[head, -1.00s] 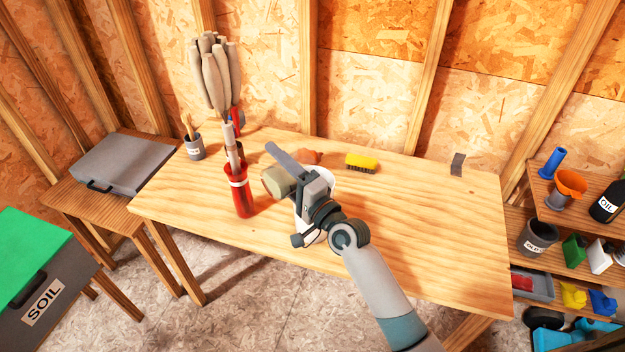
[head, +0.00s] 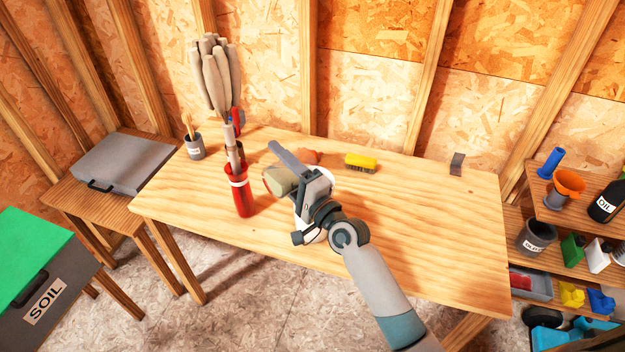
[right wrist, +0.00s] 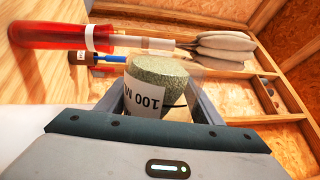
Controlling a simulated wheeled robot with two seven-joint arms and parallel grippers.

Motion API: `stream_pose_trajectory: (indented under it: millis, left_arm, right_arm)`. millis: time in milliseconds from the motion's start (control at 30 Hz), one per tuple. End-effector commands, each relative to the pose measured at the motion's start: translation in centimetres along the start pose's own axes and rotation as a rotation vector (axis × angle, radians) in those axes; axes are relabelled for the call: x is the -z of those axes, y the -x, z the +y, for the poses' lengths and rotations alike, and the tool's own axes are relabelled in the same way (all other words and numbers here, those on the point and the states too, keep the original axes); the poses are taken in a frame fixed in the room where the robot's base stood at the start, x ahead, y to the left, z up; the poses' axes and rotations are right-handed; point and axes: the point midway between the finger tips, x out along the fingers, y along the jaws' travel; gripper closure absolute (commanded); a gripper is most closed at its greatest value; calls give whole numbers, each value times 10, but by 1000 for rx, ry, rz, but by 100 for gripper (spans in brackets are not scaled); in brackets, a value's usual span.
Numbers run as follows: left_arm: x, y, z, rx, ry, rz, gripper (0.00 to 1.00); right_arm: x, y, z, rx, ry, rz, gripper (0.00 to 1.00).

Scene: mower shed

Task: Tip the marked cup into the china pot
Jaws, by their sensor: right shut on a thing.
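The marked cup (head: 280,181) is a speckled grey-green cup, lying on its side in the air, with a reddish end facing left in the head view. The right wrist view shows its white label reading "100 M" (right wrist: 147,98), upside down. My right gripper (head: 300,182) is shut on the cup, with a finger on each side in the wrist view. A white rounded thing, probably the china pot (head: 313,236), stands on the bench below and behind the gripper. Most of it is hidden, so its opening cannot be seen. My left gripper is not in view.
A tall red holder (head: 240,198) with a grey bundle stands close left of the cup. A grey pot (head: 195,147) stands far left. The bench's right half is mostly clear.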

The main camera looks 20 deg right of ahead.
Motion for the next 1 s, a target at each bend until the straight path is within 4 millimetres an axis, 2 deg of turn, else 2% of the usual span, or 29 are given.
stream_pose_trajectory:
  millis: [1000]
  left_arm:
    - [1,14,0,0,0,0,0]
  right_arm:
    - [5,-1,-7,2,-99,16,73]
